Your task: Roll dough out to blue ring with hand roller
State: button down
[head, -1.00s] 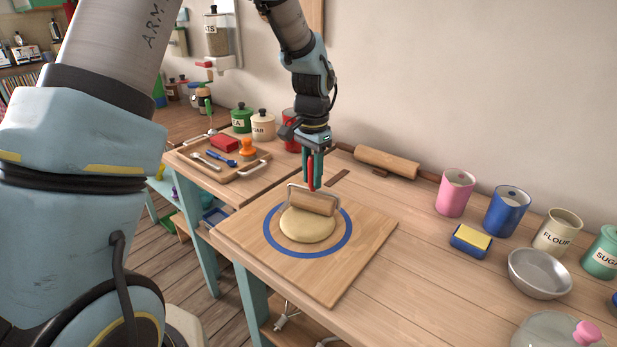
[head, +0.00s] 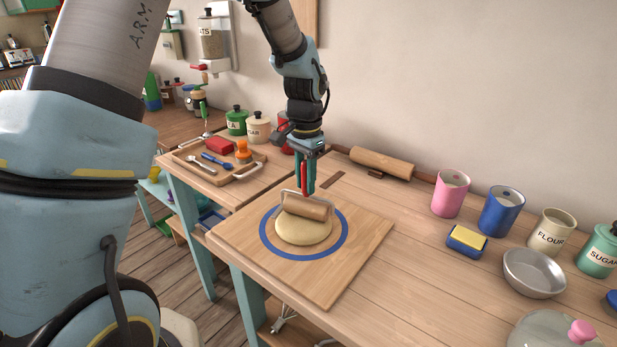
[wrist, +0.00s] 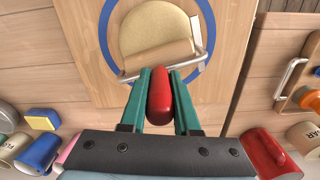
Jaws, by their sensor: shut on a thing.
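The pale round dough (head: 300,230) lies flat on the wooden board (head: 345,270), inside the blue ring (head: 343,243). Bare board shows between the dough's near edge and the ring. The hand roller (head: 306,207) has a wooden cylinder in a metal frame and a red handle. Its cylinder lies over the dough's far edge; whether it presses down I cannot tell. My gripper (head: 308,188) is shut on the red handle, which stands nearly upright. In the wrist view the red handle (wrist: 160,92) sits between the green fingers, with the dough (wrist: 153,28) beyond the cylinder.
A large rolling pin (head: 382,162) lies against the wall behind the board. A tray (head: 247,177) with utensils stands at the left. A sponge (head: 467,240), metal bowl (head: 533,272) and several canisters stand at the right. The table between board and bowl is clear.

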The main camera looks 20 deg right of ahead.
jog(key=shift+s+a, duration=0.5)
jog(key=shift+a, duration=0.05)
jog(key=shift+a, duration=0.1)
jog(key=shift+s+a+f+b, duration=0.15)
jog(key=shift+s+a, duration=0.5)
jog(key=shift+s+a+f+b, duration=0.15)
jog(key=shift+s+a, duration=0.45)
jog(key=shift+a, duration=0.05)
jog(key=shift+s+a, duration=0.35)
jog(key=shift+r, duration=0.1)
jog(key=shift+w+d+r+p, duration=0.2)
jog(key=shift+w+d+p, duration=0.4)
jog(key=shift+w+d, duration=0.75)
